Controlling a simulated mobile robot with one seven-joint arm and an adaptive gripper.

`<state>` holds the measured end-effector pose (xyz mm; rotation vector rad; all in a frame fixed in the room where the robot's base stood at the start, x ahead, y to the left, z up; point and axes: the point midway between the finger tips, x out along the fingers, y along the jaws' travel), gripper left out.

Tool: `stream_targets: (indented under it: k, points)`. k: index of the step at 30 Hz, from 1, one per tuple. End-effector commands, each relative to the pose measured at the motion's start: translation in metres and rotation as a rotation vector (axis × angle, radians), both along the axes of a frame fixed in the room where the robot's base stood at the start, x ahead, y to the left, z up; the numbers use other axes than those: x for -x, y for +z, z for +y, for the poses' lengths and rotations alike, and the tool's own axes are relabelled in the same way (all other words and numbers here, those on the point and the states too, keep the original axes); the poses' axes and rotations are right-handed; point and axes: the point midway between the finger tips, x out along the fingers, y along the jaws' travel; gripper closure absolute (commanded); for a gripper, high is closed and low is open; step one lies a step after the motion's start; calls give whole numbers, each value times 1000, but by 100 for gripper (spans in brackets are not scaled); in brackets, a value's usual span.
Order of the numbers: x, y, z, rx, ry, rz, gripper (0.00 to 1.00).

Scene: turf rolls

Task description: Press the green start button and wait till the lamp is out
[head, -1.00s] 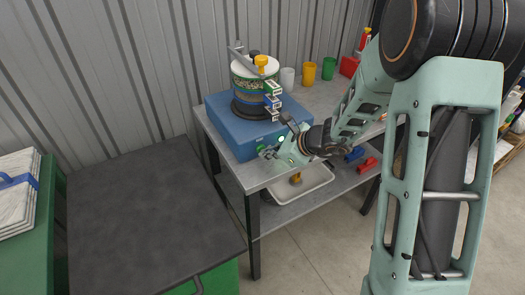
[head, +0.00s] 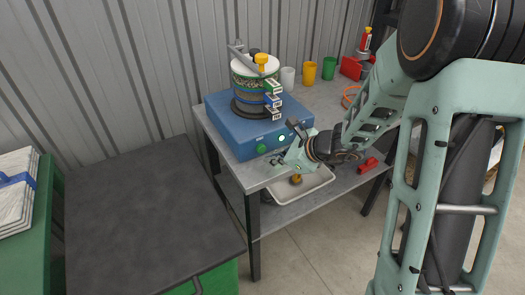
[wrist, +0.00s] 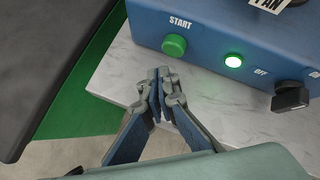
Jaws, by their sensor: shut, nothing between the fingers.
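The green start button (head: 261,149) is on the front of a blue machine (head: 225,125) on the grey table. In the wrist view the button (wrist: 174,46) sits under the word START, standing out and uncovered. The lamp (wrist: 233,61) to its right glows bright green; the lamp also shows in the head view (head: 281,138). My gripper (wrist: 162,76) is shut and empty, its tips in front of and below the button, apart from it. In the head view my gripper (head: 276,161) is just in front of the machine's face.
A black knob (wrist: 290,97) near an OFF mark is right of the lamp. A round stack with a yellow knob (head: 262,62) and hanging tags stands on the machine. Cups (head: 309,72) stand behind right. A white tray (head: 310,183) is on the lower shelf. A dark-topped green bench (head: 140,220) stands left.

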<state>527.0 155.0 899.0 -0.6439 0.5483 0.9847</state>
Motion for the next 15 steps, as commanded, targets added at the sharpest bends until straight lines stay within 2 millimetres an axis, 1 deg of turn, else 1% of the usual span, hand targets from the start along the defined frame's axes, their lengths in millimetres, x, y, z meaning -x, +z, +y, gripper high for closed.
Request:
stream_targets:
  k: [1, 9, 15]
  points:
    - [4, -1, -4, 0, -2, -2, 100]
    - [26, -1, -19, 0, -3, -2, 100]
    - [33, 0, -23, 0, -1, 0, 100]
